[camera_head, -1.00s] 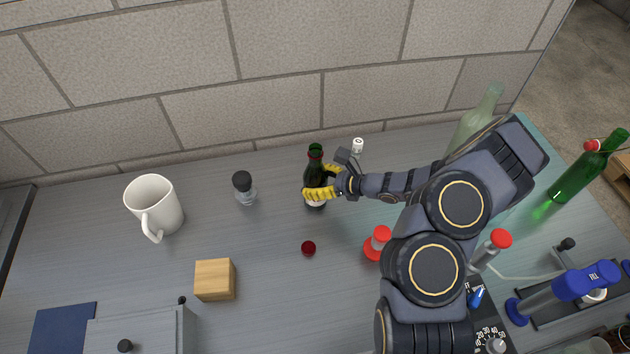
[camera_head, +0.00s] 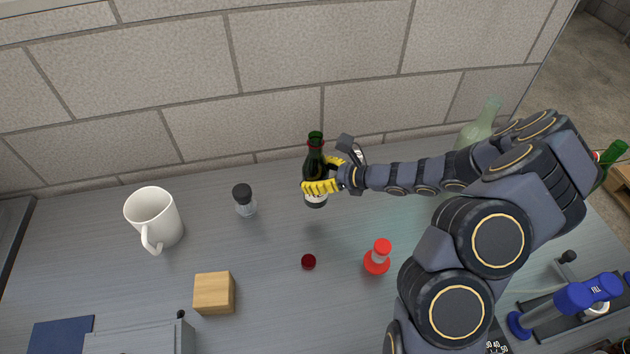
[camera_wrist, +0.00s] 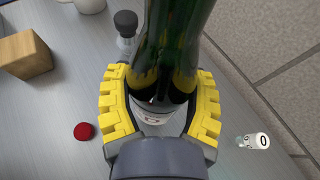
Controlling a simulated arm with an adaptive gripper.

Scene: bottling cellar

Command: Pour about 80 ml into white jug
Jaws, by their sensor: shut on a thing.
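The white jug (camera_head: 158,216) stands upright at the left of the counter, its handle toward the front. My gripper (camera_head: 322,187), with yellow finger pads, is shut on a dark green bottle (camera_head: 314,160) with an open neck and a white label. The bottle is upright, right of the jug and well apart from it. In the wrist view the bottle (camera_wrist: 172,50) sits between the yellow fingers of my gripper (camera_wrist: 158,100). The liquid level inside shows dark, low in the green glass. Whether the bottle's base touches the counter is hard to tell.
A small black-capped bottle (camera_head: 244,199) stands between the jug and my gripper. A pale glass bottle (camera_head: 478,125) stands at the right. The stone wall closes the back.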

